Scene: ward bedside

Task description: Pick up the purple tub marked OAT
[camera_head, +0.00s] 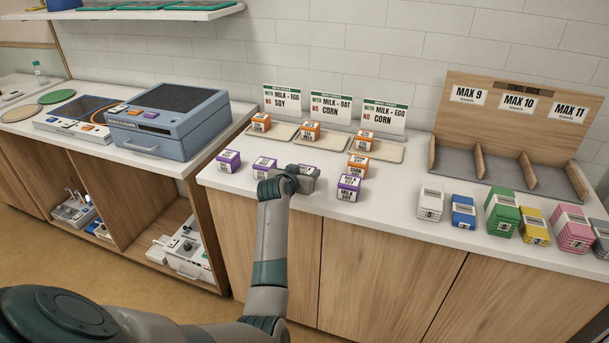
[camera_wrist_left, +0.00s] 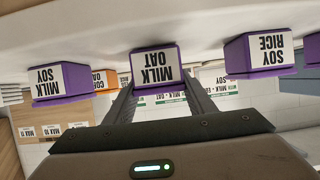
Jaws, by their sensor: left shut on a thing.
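The purple tub marked MILK OAT (camera_wrist_left: 155,68) is in the middle of the left wrist view, which is upside down. In the head view this tub (camera_head: 308,169) is partly hidden behind my left gripper (camera_head: 297,176). My left gripper is shut on it, with one finger at each side in the left wrist view (camera_wrist_left: 160,88). The tub is at or very near the counter top; I cannot tell whether it touches. A purple MILK SOY tub (camera_head: 348,188) stands just right of it, and another purple tub (camera_head: 264,167) stands to its left. My right gripper is not in view.
Another purple tub (camera_head: 228,162) stands at the counter's left. Several orange tubs (camera_head: 357,164) stand behind, some on trays (camera_head: 376,151) below label signs (camera_head: 331,108). Coloured boxes (camera_head: 502,213) line the right front, before a wooden divider (camera_head: 480,136). A blue-grey machine (camera_head: 168,120) stands left.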

